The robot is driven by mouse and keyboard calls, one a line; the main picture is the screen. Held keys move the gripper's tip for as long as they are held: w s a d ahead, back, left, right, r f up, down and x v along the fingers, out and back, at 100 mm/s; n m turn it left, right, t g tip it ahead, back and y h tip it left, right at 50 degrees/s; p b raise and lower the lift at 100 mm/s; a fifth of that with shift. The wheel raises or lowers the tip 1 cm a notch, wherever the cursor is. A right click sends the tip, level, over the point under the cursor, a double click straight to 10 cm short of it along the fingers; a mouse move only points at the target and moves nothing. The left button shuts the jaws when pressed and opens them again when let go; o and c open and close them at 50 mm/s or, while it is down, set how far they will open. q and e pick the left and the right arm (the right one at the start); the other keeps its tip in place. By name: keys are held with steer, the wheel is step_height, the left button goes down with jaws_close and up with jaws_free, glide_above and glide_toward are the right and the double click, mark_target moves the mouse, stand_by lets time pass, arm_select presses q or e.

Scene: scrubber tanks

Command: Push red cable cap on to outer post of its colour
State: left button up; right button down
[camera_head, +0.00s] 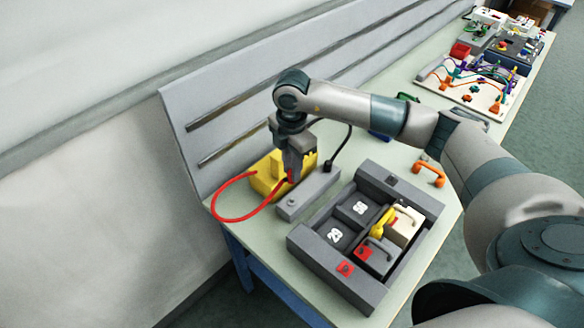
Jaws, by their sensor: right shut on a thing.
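My right gripper (292,172) points down and is shut on the red cable cap, which is mostly hidden between its fingers. The red cable (217,203) loops out to the left from it, back toward the yellow block (265,178). The gripper is just above or beside the left end of a long grey box (308,195); I cannot tell whether they touch. A red outer post (345,269) is on the near rim of the dark grey tray (308,247), well away from the gripper. A dark outer post (392,180) is on its far rim. My left gripper is not in view.
The tray holds number-marked blocks, a grey block with a red patch (365,252), a cream block (404,228) and a yellow piece (382,222). A black cable rises from the grey box. An orange handle (429,172) lies to the right. A slotted grey panel (240,85) backs the table.

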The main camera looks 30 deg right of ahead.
steer(key=shift+s, duration=0.1)
steer(key=s+d, duration=0.2)
steer(key=s, duration=0.6)
steer(key=s+d+b, duration=0.1)
steer(key=s+d, duration=0.1)
steer(key=s, duration=0.6)
steer(key=s+d, duration=0.3)
steer(key=s, duration=0.5)
stand_by(0.5)
steer(key=b, duration=0.5)
glide_above(362, 249)
steer(key=shift+f, duration=2.3)
steer(key=shift+f+b, duration=0.9)
steer(key=c, duration=1)
jaws_free()
